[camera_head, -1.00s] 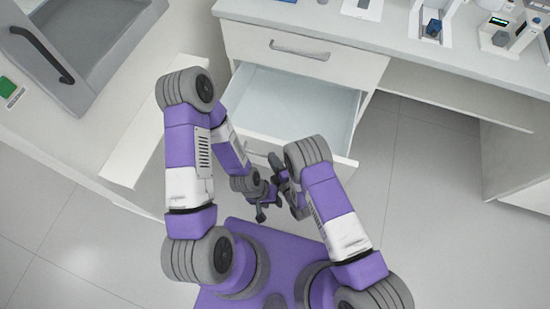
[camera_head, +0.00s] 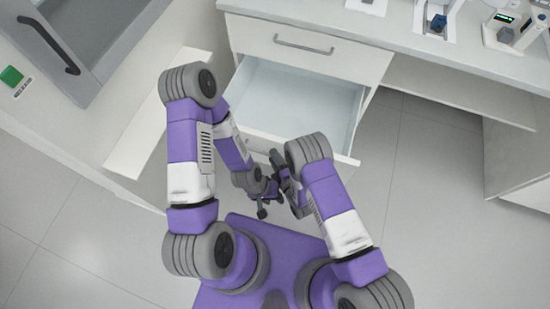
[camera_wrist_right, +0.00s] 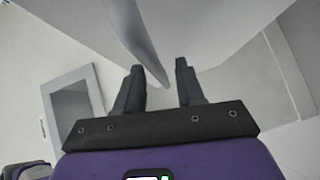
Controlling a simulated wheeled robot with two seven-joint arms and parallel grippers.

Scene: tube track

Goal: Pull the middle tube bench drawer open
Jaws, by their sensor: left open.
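The middle drawer (camera_head: 300,95) of the white bench is pulled well out and looks empty in the head view. Its front panel is partly hidden by my arms. My right gripper (camera_head: 277,160) is at the drawer front. In the right wrist view its fingers (camera_wrist_right: 160,75) are apart, and a grey curved bar, seemingly the drawer handle (camera_wrist_right: 135,35), reaches down between them. I cannot tell whether the fingers touch it. My left gripper (camera_head: 262,208) is open, below the right one and clear of the drawer.
A closed upper drawer with a grey handle (camera_head: 303,44) is above the open one. The bench top (camera_head: 400,38) carries small devices at the back right. A grey-lidded unit (camera_head: 85,45) stands at the left. Floor (camera_head: 440,230) at the right is clear.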

